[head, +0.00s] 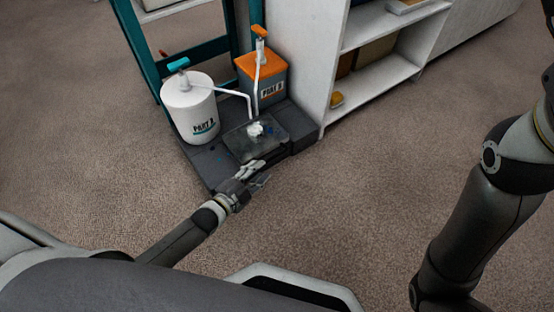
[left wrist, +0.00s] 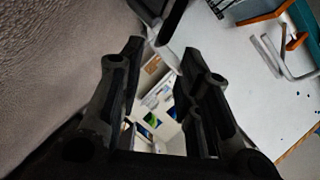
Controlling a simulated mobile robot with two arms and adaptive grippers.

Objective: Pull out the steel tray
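The steel tray (head: 274,127) is dark and shiny and sits on a low dark platform near the floor. A small white lump (head: 255,130) lies on it. My left gripper (head: 258,173) is at the tray's front edge, low over the platform's front corner. In the left wrist view its two dark fingers (left wrist: 160,62) stand apart, with a gap between them. A bright, mirror-like patch with room details shows in that gap. I cannot tell whether the fingers touch the tray. My right gripper is out of view; only my right arm shows in the head view.
A white container (head: 190,112) with a teal pump and an orange-topped grey container (head: 265,82) stand behind the tray. A white tube reaches over it. A teal frame (head: 150,62) rises behind. A white shelf unit (head: 303,70) stands right. Carpet (head: 330,205) in front is clear.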

